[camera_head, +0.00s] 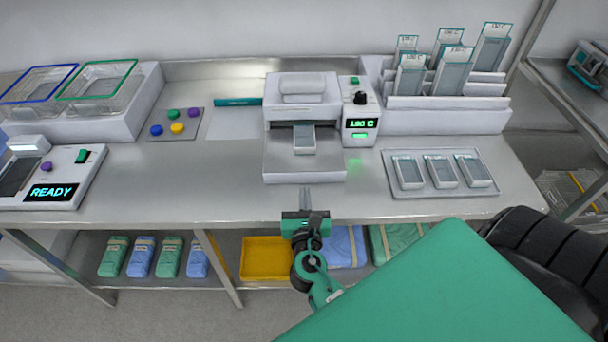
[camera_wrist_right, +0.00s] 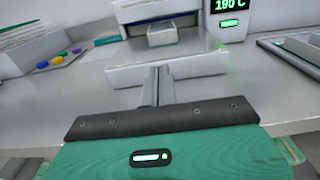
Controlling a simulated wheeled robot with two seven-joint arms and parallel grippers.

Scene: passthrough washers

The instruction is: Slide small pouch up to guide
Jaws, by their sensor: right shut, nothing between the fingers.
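A small clear pouch with a white edge (camera_head: 304,138) lies on the flat shelf of the white sealer (camera_head: 303,100), its far end at the dark slot. It also shows in the right wrist view (camera_wrist_right: 162,36). I cannot clearly tell a separate guide from the sealer body. My right gripper (camera_head: 305,192) is shut and empty, just in front of the shelf's front edge and apart from the pouch. In the right wrist view its fingers (camera_wrist_right: 157,85) overlap the shelf's white front face (camera_wrist_right: 190,68). My left gripper is out of view.
A control box (camera_head: 360,112) reading 190 °C adjoins the sealer. A tray of 3 pouches (camera_head: 443,195) lies right, below a pouch rack (camera_head: 440,120). A READY device (camera_head: 50,180) and colored buttons (camera_head: 175,124) are left.

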